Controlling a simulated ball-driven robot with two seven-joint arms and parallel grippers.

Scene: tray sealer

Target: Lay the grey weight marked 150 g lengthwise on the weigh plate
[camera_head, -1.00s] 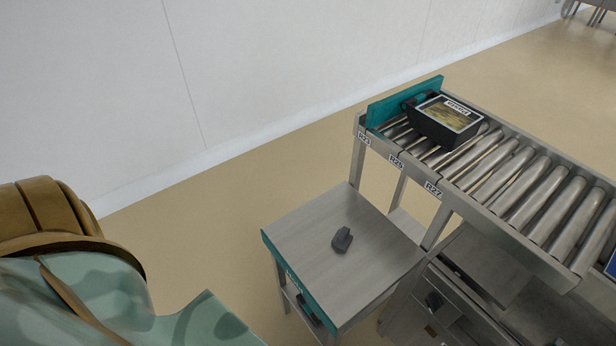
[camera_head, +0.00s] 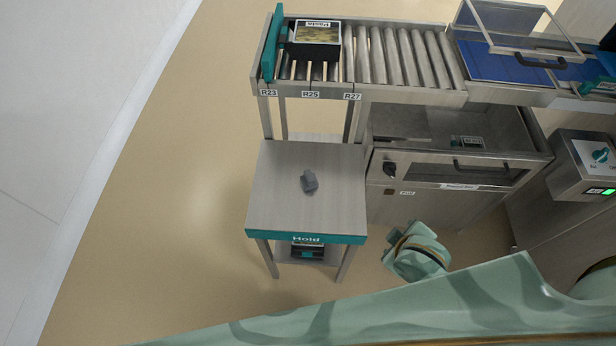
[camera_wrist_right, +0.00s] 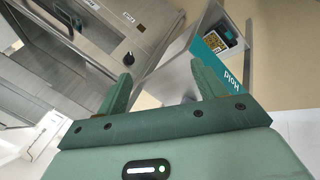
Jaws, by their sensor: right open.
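A small dark grey block (camera_head: 309,181) lies on the top of the small steel table labelled Hold (camera_head: 270,210). Its marking is too small to read, so I cannot tell whether it is the 150 g weight. I cannot make out a weigh plate. In the right wrist view my right gripper (camera_wrist_right: 165,80) is open and empty, with the Hold table's teal edge (camera_wrist_right: 229,72) beyond its fingers. My left gripper is not in view.
A roller conveyor (camera_head: 390,60) stands behind, with a black tray (camera_head: 317,42) at its left end by a teal stop (camera_head: 273,45). A steel cabinet (camera_head: 450,170) stands right of the table. A control box (camera_head: 590,165) is at far right. Floor left is clear.

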